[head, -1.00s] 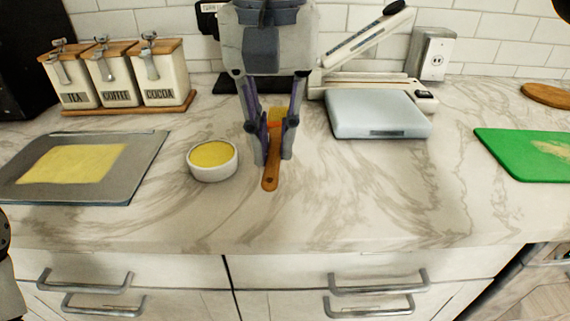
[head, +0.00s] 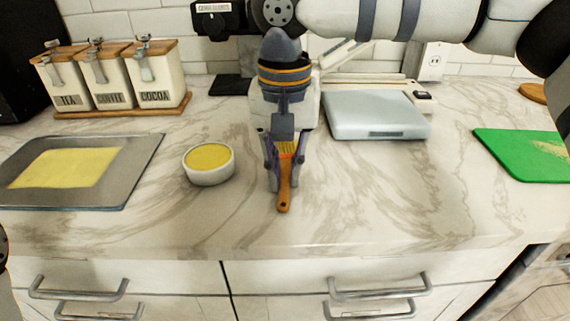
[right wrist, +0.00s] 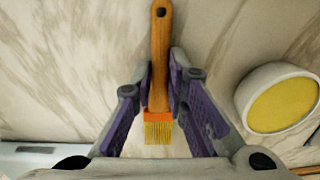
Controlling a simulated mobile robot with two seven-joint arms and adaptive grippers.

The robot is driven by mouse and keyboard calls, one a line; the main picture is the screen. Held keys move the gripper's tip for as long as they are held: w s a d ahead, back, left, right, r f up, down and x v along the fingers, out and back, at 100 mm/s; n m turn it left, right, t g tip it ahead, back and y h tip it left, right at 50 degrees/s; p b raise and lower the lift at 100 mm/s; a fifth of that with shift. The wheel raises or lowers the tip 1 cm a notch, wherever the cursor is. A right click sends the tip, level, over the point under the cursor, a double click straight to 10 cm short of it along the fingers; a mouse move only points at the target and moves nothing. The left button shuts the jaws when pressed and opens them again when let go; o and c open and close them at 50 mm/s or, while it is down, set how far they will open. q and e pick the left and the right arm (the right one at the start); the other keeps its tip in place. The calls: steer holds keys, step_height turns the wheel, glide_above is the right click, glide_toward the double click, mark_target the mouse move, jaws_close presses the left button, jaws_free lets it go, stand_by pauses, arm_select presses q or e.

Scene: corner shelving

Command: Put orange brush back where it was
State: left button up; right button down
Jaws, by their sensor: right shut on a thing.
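The orange brush (head: 284,185) has a wooden handle pointing toward the counter's front edge, an orange band and yellow bristles. My right gripper (head: 281,180) is shut on it, with a finger on each side. In the right wrist view the brush (right wrist: 160,60) lies between the purple-padded fingers (right wrist: 161,75), its bristles toward the palm. I cannot tell whether the brush touches the counter. A white bowl (head: 208,172) with yellow contents is just left of the brush; it also shows in the right wrist view (right wrist: 243,92). My left gripper is not in view.
A grey tray with a yellow sheet (head: 140,160) lies left, a pale blue-grey scale-like box (head: 377,115) right behind the gripper, and a green board (head: 500,158) far right. TEA, COFFEE and COCOA canisters (head: 162,80) stand at the back left. The front right counter is clear.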

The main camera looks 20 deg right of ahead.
mark_target(286, 178)
steer(key=c, duration=1.6)
jaws_free()
step_height(286, 178, up, 12)
steer(key=shift+w+d+r, duration=0.1)
steer(key=shift+d+r, duration=0.05)
